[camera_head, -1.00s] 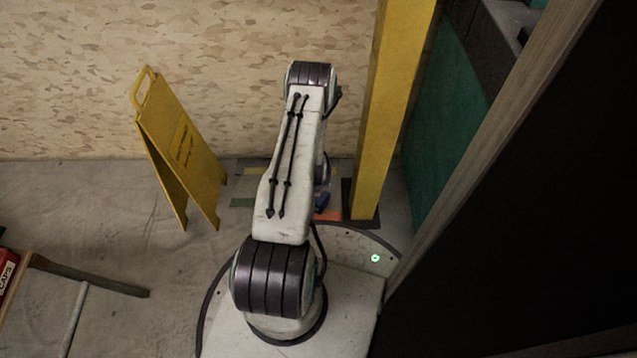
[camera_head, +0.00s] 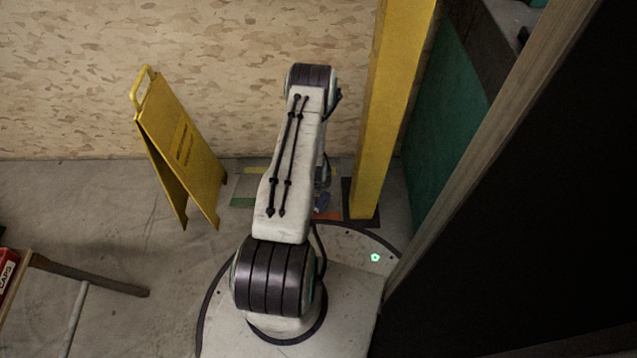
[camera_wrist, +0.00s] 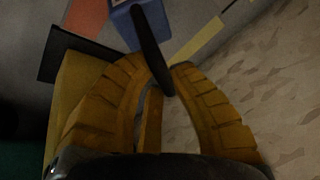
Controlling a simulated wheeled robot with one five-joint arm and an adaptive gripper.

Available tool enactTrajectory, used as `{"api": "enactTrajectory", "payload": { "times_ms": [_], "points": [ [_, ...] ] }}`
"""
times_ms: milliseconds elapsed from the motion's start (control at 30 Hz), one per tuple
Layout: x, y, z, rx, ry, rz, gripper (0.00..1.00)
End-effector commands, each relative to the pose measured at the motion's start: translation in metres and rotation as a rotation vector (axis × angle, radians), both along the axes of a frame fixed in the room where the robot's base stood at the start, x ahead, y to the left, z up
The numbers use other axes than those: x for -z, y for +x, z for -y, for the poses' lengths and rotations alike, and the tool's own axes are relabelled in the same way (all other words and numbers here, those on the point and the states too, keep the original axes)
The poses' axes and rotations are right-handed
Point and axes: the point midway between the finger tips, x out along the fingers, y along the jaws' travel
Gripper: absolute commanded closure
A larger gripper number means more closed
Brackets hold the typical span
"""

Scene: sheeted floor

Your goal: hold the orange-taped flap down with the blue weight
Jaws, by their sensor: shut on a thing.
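The blue weight (camera_wrist: 138,24) shows at the top of the wrist view, with its long dark handle (camera_wrist: 151,48) between the yellow fingers of my gripper (camera_wrist: 158,80). My gripper is shut on this handle. In the head view the weight (camera_head: 322,201) is a small blue shape just right of my arm, near the orange tape (camera_head: 328,215). The orange tape also shows in the wrist view (camera_wrist: 86,16), beside the weight and apart from it in the picture. My arm hides much of the taped patch, and I cannot tell whether the weight touches the floor.
A yellow post (camera_head: 385,120) on a dark base plate stands close right of the weight. Green tape (camera_head: 242,202) and yellow tape (camera_head: 253,170) mark the floor left of my arm. A yellow folding sign (camera_head: 180,150) stands further left. A patterned wall is behind.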

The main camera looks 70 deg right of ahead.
Motion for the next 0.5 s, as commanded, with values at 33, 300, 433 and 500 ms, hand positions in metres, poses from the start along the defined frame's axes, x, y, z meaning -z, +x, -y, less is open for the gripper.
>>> {"api": "enactTrajectory", "payload": {
  "times_ms": [33, 300, 433, 500],
  "points": [
    [-0.0016, 0.0004, 0.0026, 0.0, -0.007, 0.001, 1.0],
    [0.001, 0.0004, 0.0022, 0.0, -0.007, 0.001, 1.0],
    [0.0022, 0.0005, 0.0023, 0.0, -0.007, 0.001, 1.0],
    [0.0027, 0.0004, 0.0023, 0.0, -0.007, 0.001, 1.0]
  ]
}}
